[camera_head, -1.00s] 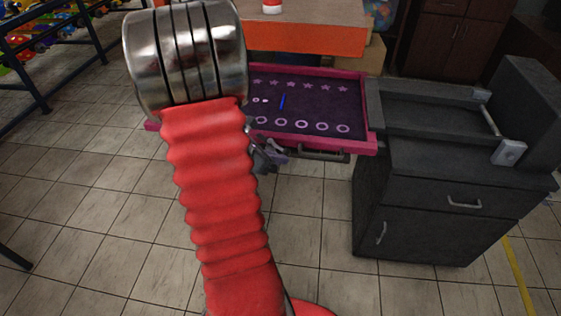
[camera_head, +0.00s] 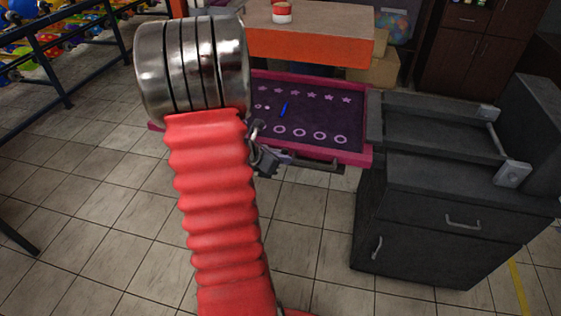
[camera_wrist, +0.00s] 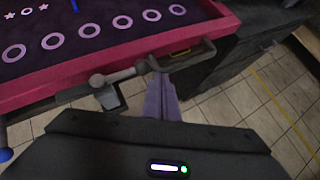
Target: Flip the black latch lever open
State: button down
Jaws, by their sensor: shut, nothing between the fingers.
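A dark bracket-shaped bar (camera_wrist: 190,58), apparently the black latch lever, sits on the front side of the pink frame (camera_wrist: 130,62). It also shows in the head view (camera_head: 322,165), below the frame's front edge. My gripper (camera_wrist: 162,92) is shut and empty. Its purple fingers reach up to the bar's left end in the wrist view; I cannot tell if they touch it. A grey rod with a square bracket (camera_wrist: 110,88) is left of the fingers. In the head view my gripper (camera_head: 280,158) is partly hidden behind my red arm.
The frame holds a dark panel (camera_head: 310,115) with pale stars and rings and a blue stick (camera_head: 284,107). A dark grey cabinet (camera_head: 420,235) stands right of it, an orange-fronted table (camera_head: 310,42) behind. Tiled floor in front is clear.

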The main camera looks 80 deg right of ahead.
jog(key=shift+s+d, duration=0.2)
jog(key=shift+s, duration=0.05)
dwell(0.4)
jog(key=shift+a+f, duration=0.1)
jog(key=shift+a, duration=0.4)
jog(key=s+a+r, duration=0.1)
jog(key=a+r, duration=0.4)
jog(key=a, duration=0.5)
jog(key=shift+s+a+r, duration=0.25)
jog(key=shift+a+r, duration=0.05)
jog(key=shift+r, duration=0.05)
dwell(0.5)
